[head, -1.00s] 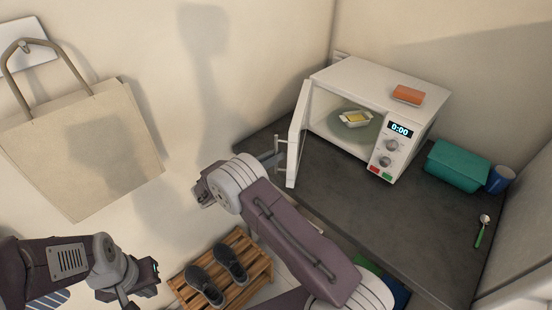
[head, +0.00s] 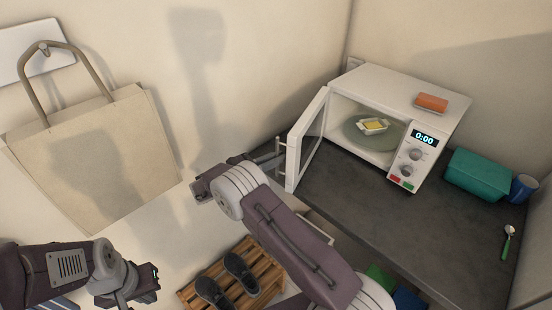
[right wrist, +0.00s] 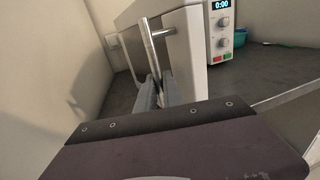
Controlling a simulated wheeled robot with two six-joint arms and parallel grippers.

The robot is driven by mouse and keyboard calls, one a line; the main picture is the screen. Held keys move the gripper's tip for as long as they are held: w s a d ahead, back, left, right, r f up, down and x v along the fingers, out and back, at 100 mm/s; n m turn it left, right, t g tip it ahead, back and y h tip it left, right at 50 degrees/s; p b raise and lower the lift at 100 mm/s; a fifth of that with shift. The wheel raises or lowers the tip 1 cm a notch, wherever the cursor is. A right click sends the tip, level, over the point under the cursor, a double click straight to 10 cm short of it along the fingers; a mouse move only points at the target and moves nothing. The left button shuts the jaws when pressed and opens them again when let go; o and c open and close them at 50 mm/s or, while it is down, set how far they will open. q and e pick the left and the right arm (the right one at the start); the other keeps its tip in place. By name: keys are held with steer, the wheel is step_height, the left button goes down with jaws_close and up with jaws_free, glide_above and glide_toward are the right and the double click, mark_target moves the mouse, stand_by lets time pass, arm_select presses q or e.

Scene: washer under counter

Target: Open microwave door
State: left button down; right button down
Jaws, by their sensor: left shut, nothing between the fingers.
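The white microwave (head: 400,95) stands on the counter with its door (head: 308,140) swung open to the left. Its turntable and inside show. The door's upright metal handle (head: 281,158) is on the outer face, at the free edge; it also shows in the right wrist view (right wrist: 149,44). My right gripper (head: 272,159) reaches this handle from the left. In the right wrist view its fingers (right wrist: 163,92) look closed around the lower part of the handle, though the contact is partly hidden. My left gripper (head: 150,279) is shut and empty at lower left, far from the microwave.
A dish with yellow food (head: 373,125) is inside the microwave. An orange block (head: 432,103) lies on top. A teal box (head: 479,174), blue mug (head: 524,187) and green-handled spoon (head: 507,243) are at right. Shoes (head: 239,271) sit on a wooden rack below. A bag (head: 95,160) hangs left.

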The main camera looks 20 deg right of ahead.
steer(key=c, duration=1.5)
jaws_free()
steer(key=shift+d+r, duration=0.1)
steer(key=shift+r, duration=0.05)
steer(key=shift+d, duration=0.1)
steer(key=s+a+b, duration=0.1)
steer(key=a, duration=0.8)
steer(key=shift+s+b, duration=0.25)
steer(key=shift+b, duration=0.15)
